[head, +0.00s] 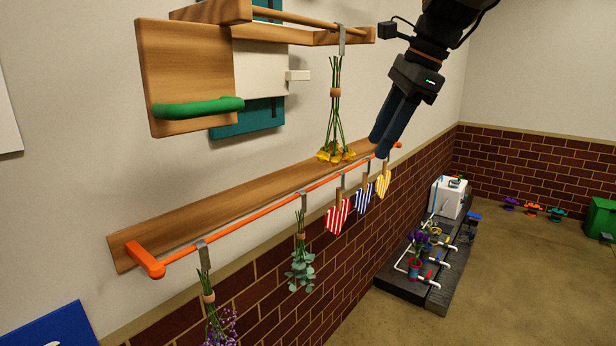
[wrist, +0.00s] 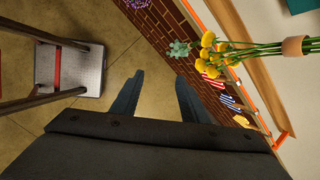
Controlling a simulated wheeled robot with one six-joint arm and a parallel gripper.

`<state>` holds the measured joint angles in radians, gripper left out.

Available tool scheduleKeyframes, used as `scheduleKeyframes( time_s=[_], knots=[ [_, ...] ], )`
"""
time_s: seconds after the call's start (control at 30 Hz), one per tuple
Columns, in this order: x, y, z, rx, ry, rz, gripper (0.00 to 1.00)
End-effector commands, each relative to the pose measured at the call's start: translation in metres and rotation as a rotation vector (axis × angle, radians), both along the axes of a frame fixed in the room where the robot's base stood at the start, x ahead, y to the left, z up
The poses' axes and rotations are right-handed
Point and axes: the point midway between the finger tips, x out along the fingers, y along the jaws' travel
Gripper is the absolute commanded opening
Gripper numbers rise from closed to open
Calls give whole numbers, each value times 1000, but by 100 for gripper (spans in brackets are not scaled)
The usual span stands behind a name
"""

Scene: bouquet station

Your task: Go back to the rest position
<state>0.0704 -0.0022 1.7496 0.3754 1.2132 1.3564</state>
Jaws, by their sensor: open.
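My gripper (head: 382,143) hangs down from the arm at the upper right of the head view, in front of the wall, with nothing between its fingers. In the wrist view its two dark fingers (wrist: 155,100) stand apart over bare floor. A bunch of yellow flowers (head: 336,120) hangs upside down from a hook on the upper wooden rail, left of my gripper and apart from it. The bunch also shows in the wrist view (wrist: 222,52).
An orange rail (head: 268,220) on a wooden board carries eucalyptus (head: 300,268), purple flowers (head: 218,322) and striped hearts (head: 338,216). A dark platform (head: 418,285) with pipes and a potted plant stands below. A step stool (wrist: 70,70) is on the floor. Open floor lies right.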

Motion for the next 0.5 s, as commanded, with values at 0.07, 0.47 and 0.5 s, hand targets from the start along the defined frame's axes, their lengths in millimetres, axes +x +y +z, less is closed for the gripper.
scheduleKeyframes(
  time_s=[0.07,0.47,0.5],
  knots=[
    [-8,-6,-47,-72,-18,117,41],
    [-114,-44,-270,-450,-134,1058,41],
    [-126,-46,-284,-470,-143,1144,41]
  ],
)
